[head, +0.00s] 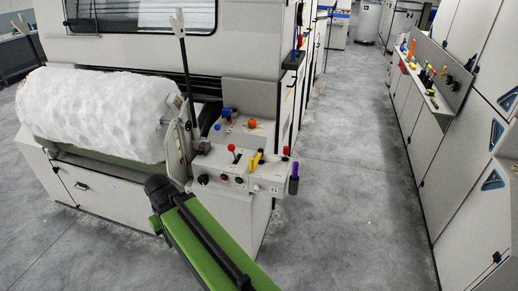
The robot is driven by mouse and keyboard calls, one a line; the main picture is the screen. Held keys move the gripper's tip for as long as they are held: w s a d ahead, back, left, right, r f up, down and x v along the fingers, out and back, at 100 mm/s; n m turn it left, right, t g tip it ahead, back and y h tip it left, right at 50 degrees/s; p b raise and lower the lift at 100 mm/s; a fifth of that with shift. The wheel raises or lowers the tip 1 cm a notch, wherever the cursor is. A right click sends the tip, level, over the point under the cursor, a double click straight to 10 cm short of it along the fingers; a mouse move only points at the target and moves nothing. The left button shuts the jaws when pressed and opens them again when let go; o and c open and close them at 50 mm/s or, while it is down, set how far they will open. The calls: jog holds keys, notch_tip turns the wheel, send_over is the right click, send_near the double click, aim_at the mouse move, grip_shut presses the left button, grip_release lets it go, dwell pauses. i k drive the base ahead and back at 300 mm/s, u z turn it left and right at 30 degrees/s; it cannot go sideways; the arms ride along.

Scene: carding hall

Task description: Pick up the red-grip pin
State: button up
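I cannot tell for sure which red item is the red-grip pin. A red knob on a short dark stem (231,148) stands upright on the front control panel of the machine. A smaller red knob (286,150) shows at the panel's right end, above a purple handle. A small red item (403,67) also shows on the shelf at the right. My green arm reaches up from the bottom edge to a dark joint, in front of the machine and left below the panel. I see no gripper fingers, and nothing visibly held.
The control panel (218,164) also carries a yellow handle (256,159), a blue knob (226,112) and an orange knob (252,123). A white fibre roll (95,112) lies at the left. Grey cabinets and a tool shelf line the right. The aisle floor (345,190) between is clear.

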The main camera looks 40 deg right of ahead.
aim_at(286, 149)
jog(key=z, duration=0.1)
jog(key=i, duration=1.45)
jog(key=z, duration=0.6)
